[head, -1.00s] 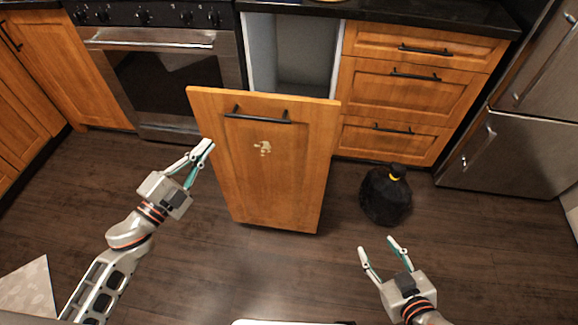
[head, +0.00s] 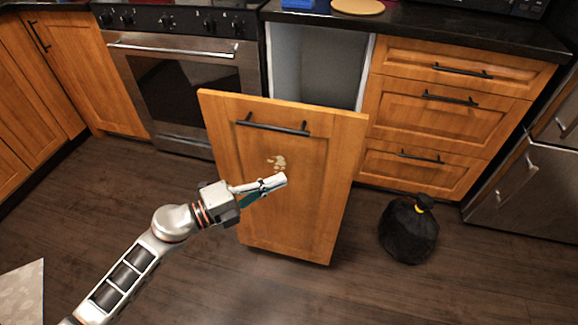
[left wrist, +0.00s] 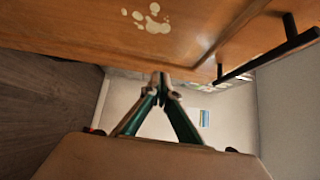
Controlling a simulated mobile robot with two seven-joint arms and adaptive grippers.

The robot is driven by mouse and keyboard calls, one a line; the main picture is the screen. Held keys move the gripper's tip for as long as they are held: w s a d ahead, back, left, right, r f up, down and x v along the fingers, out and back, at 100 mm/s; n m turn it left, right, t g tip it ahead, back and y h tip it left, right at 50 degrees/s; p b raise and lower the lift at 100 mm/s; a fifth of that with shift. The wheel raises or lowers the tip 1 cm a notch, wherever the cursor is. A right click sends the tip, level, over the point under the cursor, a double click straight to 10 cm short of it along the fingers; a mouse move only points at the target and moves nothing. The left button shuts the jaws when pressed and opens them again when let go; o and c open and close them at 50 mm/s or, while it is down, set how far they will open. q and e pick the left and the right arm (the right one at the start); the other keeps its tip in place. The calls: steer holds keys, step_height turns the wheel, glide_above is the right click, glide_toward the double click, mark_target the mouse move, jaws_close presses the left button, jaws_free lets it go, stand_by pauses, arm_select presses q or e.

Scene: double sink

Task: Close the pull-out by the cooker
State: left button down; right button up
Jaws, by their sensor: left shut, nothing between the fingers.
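The pull-out (head: 290,215) by the cooker stands out from the counter, with a wooden front, a black bar handle (head: 272,126) and a pale stain (head: 277,162). The pale cabinet opening (head: 318,72) shows behind it. My left gripper (head: 280,182) is shut and empty, in front of the panel just below the stain. Whether its tips touch the panel I cannot tell. In the left wrist view the shut fingertips (left wrist: 161,80) point at the wooden front (left wrist: 110,25), with the stain and handle near. My right gripper is out of the head view.
The cooker (head: 180,85) is left of the pull-out. Closed drawers (head: 455,100) are to its right. A black tied bag (head: 408,232) sits on the floor right of the panel, and a steel fridge (head: 530,190) is at far right. The floor in front is clear.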

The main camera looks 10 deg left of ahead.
mark_target(302, 160)
arm_select(q)
steer(key=w, duration=0.1)
steer(key=w+d, duration=0.1)
steer(key=w, duration=0.1)
steer(key=w+d+b, duration=0.1)
steer(key=shift+w+f, duration=0.2)
steer(key=shift+w, duration=0.05)
steer(key=shift+w+r, duration=0.1)
steer(key=shift+w, duration=0.4)
steer(key=shift+w+r, duration=0.1)
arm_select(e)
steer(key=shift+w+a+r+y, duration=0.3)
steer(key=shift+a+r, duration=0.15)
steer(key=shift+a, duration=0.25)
arm_select(q)
steer(key=shift+w, duration=0.1)
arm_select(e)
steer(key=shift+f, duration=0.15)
